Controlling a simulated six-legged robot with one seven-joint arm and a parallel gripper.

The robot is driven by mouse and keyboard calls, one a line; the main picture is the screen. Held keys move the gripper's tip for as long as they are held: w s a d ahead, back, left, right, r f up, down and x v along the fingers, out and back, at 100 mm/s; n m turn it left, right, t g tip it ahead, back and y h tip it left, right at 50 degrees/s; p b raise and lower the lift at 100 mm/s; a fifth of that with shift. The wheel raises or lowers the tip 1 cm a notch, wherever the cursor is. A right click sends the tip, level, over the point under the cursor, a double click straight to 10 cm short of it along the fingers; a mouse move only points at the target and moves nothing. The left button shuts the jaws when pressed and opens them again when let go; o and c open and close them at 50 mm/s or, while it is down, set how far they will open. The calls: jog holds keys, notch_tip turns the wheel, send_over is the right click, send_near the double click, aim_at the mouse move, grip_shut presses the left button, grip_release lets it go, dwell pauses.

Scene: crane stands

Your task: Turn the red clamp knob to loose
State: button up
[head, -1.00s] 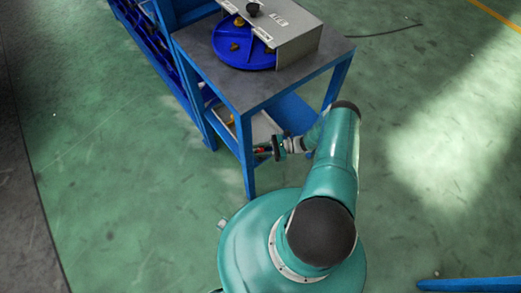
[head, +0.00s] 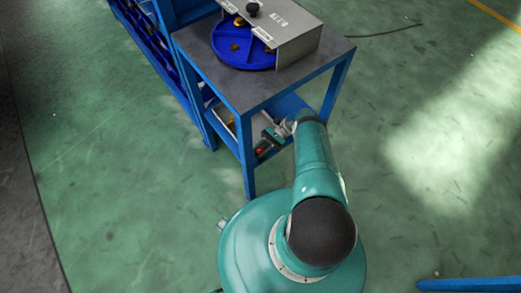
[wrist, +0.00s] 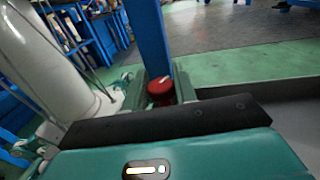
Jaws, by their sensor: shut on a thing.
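The red clamp knob (wrist: 159,86) shows in the wrist view, with a pale mark on its top. It sits between the two fingers of my gripper (wrist: 161,92), which is shut on it. In the head view a small red spot (head: 260,150) shows by my gripper, beside the front leg of the blue-framed table (head: 262,91). The knob's lower part and the clamp under it are hidden. The direction the mark means cannot be read.
A blue round tray (head: 240,48) and a grey metal cover (head: 286,38) stand on the table top. A pale bin (head: 226,118) sits on the lower shelf. A blue table leg (wrist: 147,38) rises just behind the knob.

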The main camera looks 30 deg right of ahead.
jog(key=shift+d, duration=0.1)
jog(key=o, duration=1)
jog(key=shift+c, duration=0.2)
